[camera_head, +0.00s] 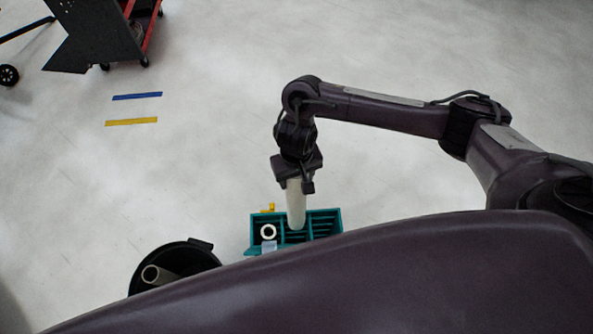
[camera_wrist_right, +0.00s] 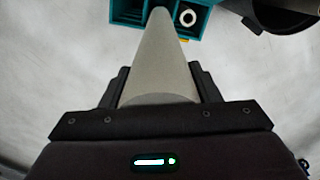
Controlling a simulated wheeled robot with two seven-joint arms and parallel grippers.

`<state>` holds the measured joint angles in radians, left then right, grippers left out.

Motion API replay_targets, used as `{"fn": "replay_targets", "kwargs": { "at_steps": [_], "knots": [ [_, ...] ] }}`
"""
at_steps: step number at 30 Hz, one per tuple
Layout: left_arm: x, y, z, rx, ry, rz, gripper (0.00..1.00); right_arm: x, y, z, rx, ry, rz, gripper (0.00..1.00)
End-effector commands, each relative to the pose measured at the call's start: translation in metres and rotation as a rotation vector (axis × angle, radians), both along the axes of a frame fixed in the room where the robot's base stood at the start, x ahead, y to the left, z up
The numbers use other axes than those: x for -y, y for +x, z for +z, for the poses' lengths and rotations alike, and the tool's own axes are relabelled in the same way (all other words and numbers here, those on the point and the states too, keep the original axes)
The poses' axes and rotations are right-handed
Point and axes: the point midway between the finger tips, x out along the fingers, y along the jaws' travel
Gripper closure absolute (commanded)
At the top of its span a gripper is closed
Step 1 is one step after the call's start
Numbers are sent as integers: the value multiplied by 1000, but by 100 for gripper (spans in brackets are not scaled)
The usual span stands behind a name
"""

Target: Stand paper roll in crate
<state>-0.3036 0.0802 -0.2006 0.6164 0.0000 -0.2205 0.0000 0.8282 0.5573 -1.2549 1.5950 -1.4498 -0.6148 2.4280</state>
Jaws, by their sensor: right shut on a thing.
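My right gripper (camera_head: 296,181) is shut on a pale grey-white paper roll (camera_head: 295,205), which hangs close to upright below it. The teal crate (camera_head: 331,214) stands below, and the roll's lower end overlaps its middle in the head view; I cannot tell how deep the end is. In the right wrist view the roll (camera_wrist_right: 160,60) runs from between the fingers of the gripper (camera_wrist_right: 163,90) toward the crate (camera_wrist_right: 122,14). Another white roll (camera_head: 268,231) stands in the crate's left compartment. My left gripper is not in view.
A black bin (camera_head: 205,258) with a tube (camera_head: 150,274) leaning in it stands left of the crate. A small yellow object (camera_head: 268,208) is at the crate's back edge. A red-and-dark cart (camera_head: 110,35) is far off at top left. Blue and yellow tape strips mark open floor.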

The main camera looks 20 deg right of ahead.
Motion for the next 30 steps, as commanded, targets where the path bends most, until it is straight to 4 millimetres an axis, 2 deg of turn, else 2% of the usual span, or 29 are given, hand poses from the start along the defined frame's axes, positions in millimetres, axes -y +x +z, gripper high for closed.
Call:
{"fn": "replay_targets", "kwargs": {
  "at_steps": [6, 15, 30],
  "knots": [
    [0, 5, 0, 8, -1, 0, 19, 1, -2, -24, -6, -2, -2, 89],
    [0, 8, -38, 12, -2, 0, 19, 0, 0, -64, 1, -1, 1, 89],
    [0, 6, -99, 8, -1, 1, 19, 0, 0, -110, 1, -1, 1, 89]
  ]
}}
